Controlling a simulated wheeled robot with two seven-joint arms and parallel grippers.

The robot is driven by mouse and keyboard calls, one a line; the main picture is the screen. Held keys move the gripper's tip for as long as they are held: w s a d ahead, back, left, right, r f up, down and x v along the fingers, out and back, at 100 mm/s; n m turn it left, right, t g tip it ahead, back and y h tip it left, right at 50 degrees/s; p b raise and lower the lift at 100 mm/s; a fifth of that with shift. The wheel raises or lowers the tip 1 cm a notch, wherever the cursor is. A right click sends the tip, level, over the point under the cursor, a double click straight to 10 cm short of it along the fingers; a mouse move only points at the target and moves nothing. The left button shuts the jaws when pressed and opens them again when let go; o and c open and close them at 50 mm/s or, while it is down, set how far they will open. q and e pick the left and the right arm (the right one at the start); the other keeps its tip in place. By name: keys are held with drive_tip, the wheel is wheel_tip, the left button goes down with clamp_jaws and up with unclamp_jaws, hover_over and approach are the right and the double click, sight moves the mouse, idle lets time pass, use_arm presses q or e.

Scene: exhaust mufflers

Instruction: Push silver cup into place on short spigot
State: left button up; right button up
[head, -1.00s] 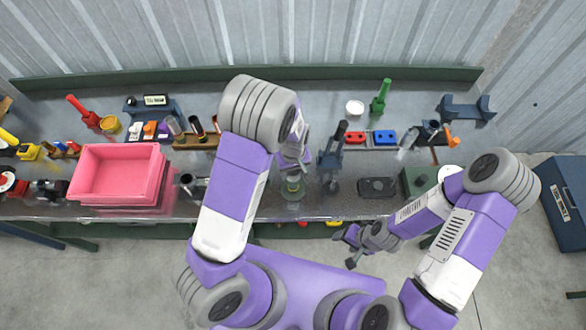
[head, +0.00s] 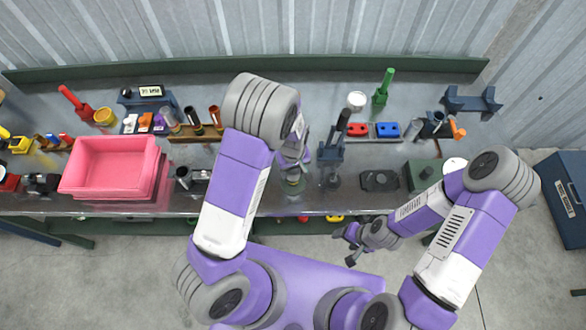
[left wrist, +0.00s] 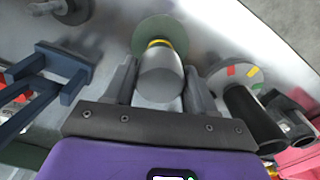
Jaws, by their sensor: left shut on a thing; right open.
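The silver cup (left wrist: 160,78) is a smooth grey cylinder in the left wrist view, between the two fingers of my left gripper (left wrist: 160,88). Beyond the cup's far end are a yellow band (left wrist: 158,43) and a round green base (left wrist: 160,28). The cup lines up with them; how far it sits over the spigot is hidden. In the head view my left gripper (head: 292,165) points down over the green base (head: 292,188) near the bench's front edge; my arm partly hides it. My right gripper (head: 352,242) is open and empty in front of the bench.
A dark blue lever stand (head: 331,160) is close to the right of my left gripper. A pink tray (head: 66,182) is at the left. A flat dark plate (head: 380,181) and a green box (head: 420,174) are further right. Short tubes (head: 195,118) stand behind my left arm.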

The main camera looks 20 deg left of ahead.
use_arm(q)
drive_tip(key=shift+f, duration=0.2)
drive_tip(key=shift+f+b, duration=0.5)
drive_tip(key=shift+f, duration=0.1)
drive_tip(key=o, duration=1.1)
drive_tip(key=shift+c, duration=0.2)
wheel_tip(320, 180, up, 8)
drive_tip(key=shift+f, duration=0.2)
